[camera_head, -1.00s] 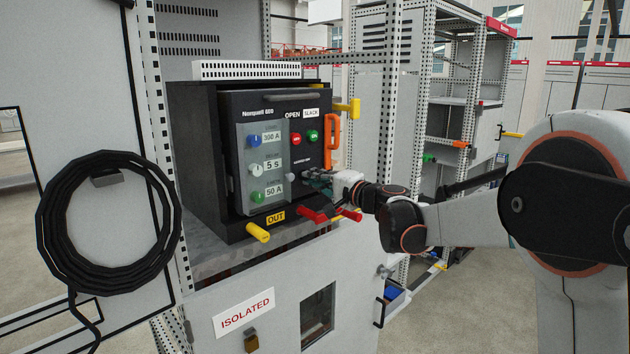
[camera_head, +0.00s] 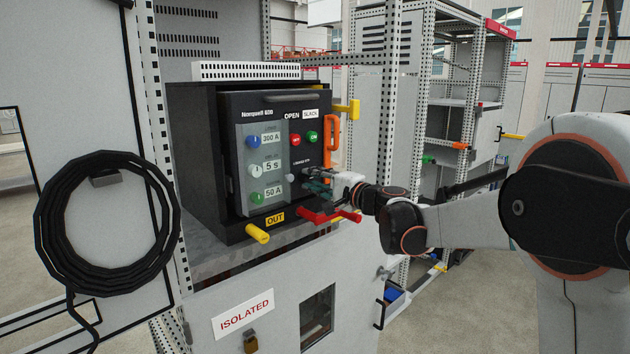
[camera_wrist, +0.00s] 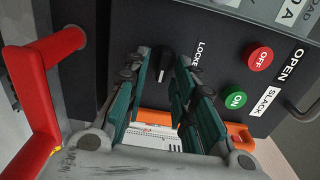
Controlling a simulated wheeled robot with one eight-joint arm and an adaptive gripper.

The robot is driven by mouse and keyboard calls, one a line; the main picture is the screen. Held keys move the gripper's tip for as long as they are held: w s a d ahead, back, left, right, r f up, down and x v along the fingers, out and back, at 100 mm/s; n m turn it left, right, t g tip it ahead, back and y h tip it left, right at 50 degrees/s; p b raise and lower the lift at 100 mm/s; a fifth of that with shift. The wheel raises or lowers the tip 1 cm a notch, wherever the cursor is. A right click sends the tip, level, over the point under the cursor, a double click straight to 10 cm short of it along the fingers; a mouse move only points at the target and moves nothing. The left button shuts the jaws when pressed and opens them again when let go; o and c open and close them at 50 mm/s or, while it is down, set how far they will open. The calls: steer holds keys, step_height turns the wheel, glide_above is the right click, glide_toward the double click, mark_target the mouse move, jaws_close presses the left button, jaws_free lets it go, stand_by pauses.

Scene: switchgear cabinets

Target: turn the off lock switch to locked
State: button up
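The off lock switch is a small black knob (camera_wrist: 163,62) with a white mark, on the dark breaker front beside a partly hidden "LOCKE…" label (camera_wrist: 198,55) in the wrist view. My gripper (camera_wrist: 164,65) has its teal fingers apart, one on each side of the knob. A gap shows between the fingers, and I see no clear contact with the knob. In the head view my gripper (camera_head: 312,178) is at the lower right of the breaker front (camera_head: 240,110), and it hides most of the switch.
The red handle (camera_wrist: 40,100) stands close beside my gripper in the wrist view. The red OFF button (camera_wrist: 258,58) and green ON button (camera_wrist: 236,98) are on the other side. An orange handle (camera_head: 331,135) and a yellow lever (camera_head: 258,233) stick out from the breaker.

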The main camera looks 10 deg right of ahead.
stand_by(0.3)
steer(key=v, duration=1.2)
steer(key=shift+a, duration=0.1)
